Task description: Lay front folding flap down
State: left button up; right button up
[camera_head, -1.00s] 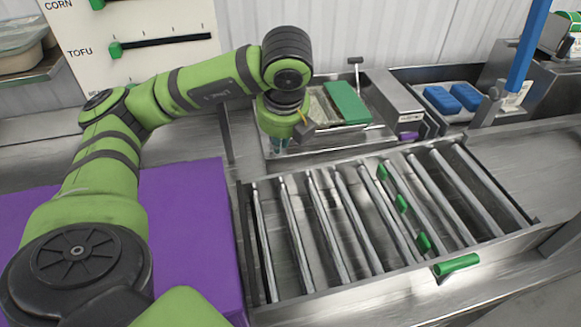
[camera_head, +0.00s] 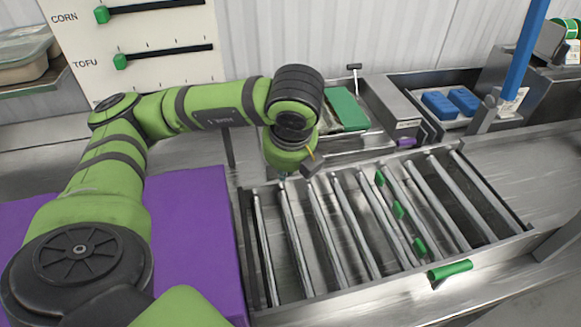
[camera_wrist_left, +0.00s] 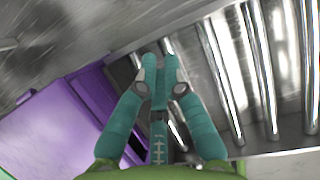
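A silver roller frame (camera_head: 490,250) lies on the worktop. A green grip (camera_head: 450,270) sits on its front edge and small green tabs (camera_head: 399,210) lie between the rollers. I cannot tell which part is the front folding flap. My left gripper is mostly hidden below its green wrist in the head view, near the frame's back left edge. In the left wrist view, the teal fingers of the left gripper (camera_wrist_left: 159,66) are drawn together with nothing seen held. The frame's rollers (camera_wrist_left: 225,85) show to their right. My right gripper is not in view.
A purple block (camera_head: 190,230) stands left of the frame; it also shows in the left wrist view (camera_wrist_left: 50,125). Behind the frame are a bin with a green block (camera_head: 347,108) and a tray of blue blocks (camera_head: 440,104). A blue post (camera_head: 527,45) rises at the back right.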

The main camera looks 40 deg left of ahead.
pick_arm(q)
jog(key=shift+s+d+f+p, duration=0.15)
jog(key=shift+s+d+p, duration=0.6)
jog(key=shift+d, duration=0.25)
jog(key=shift+s+d+f+p, duration=0.15)
jog(key=shift+s+d+p, duration=0.35)
jog(key=shift+s+d, duration=0.4)
jog(key=shift+w, duration=0.1)
jog(key=shift+d, duration=0.1)
jog(key=shift+s+d+f+p, duration=0.1)
jog(key=shift+s+d+p, duration=0.7)
jog(key=shift+d, duration=0.15)
jog(key=shift+s+d+f+p, duration=0.1)
jog(key=shift+s+d+p, duration=0.4)
jog(key=shift+p, duration=1.65)
jog(key=shift+s+d+p, duration=0.45)
jog(key=shift+d+p, duration=0.2)
jog(key=shift+p, duration=1)
jog(key=shift+s+d+f+p, duration=0.2)
jog(key=shift+s+d+p, duration=0.55)
jog(key=shift+d+p, duration=0.2)
jog(key=shift+s+d+f+p, duration=0.2)
jog(key=shift+s+d+p, duration=0.65)
jog(key=shift+d, duration=0.15)
jog(key=shift+s+d+f+p, duration=0.2)
jog(key=shift+s+d+p, duration=0.5)
jog(key=shift+d+p, duration=0.25)
jog(key=shift+s+d+f, duration=0.1)
jog(key=shift+s+d, duration=0.1)
jog(key=shift+d, duration=0.05)
